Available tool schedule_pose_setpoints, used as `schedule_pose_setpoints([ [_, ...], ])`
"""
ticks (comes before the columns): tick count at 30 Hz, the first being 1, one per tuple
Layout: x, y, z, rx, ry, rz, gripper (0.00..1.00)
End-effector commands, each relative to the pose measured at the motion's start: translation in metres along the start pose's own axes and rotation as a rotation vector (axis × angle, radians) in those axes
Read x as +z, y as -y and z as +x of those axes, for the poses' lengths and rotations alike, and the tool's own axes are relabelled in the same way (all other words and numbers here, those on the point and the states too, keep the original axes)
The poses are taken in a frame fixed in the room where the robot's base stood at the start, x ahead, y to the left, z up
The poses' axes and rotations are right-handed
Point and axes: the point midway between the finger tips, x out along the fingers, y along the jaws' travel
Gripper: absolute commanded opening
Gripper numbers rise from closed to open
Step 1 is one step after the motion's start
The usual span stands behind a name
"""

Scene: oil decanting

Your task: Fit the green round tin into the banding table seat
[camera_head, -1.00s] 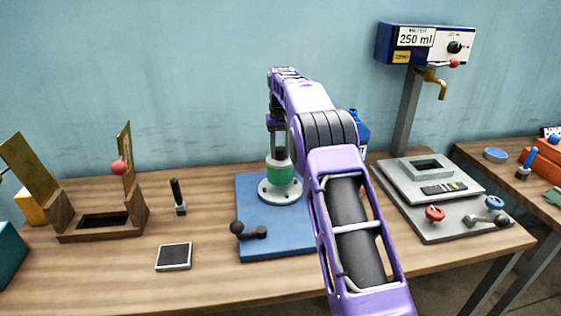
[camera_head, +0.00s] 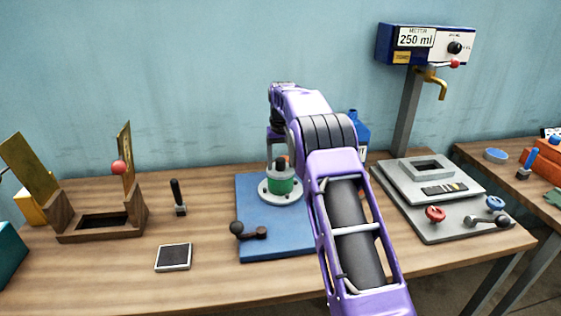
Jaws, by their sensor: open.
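The green round tin (camera_head: 281,186) with a grey top stands upright at the banding table seat, a pale round flange (camera_head: 264,192) on the blue base plate (camera_head: 258,220). The tin's lower part sits within the flange's outline; how deep it goes cannot be told. My gripper (camera_head: 279,160) is open, pointing down right at the tin's top. Its fingers are small and partly hidden by my arm, so contact with the tin cannot be told.
A dark crank handle (camera_head: 248,232) lies at the plate's front left. A wooden box (camera_head: 85,232) with raised flaps stands left. A blue bottle (camera_head: 361,128) is behind my arm. A metering tap (camera_head: 437,82) and grey stand (camera_head: 425,210) are at right.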

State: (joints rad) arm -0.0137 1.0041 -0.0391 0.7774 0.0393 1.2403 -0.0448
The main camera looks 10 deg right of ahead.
Motion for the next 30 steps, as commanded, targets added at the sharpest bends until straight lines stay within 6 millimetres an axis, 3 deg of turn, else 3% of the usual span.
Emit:
schedule_pose_setpoints([
  [7, -0.001, 0.0, -0.012, 0.0, -0.004, 0.0, 0.69],
  [21, -0.002, 0.0, -0.103, 0.0, -0.004, 0.0, 0.69],
  [30, -0.001, 0.0, -0.123, 0.0, 0.0, 0.0, 0.69],
])
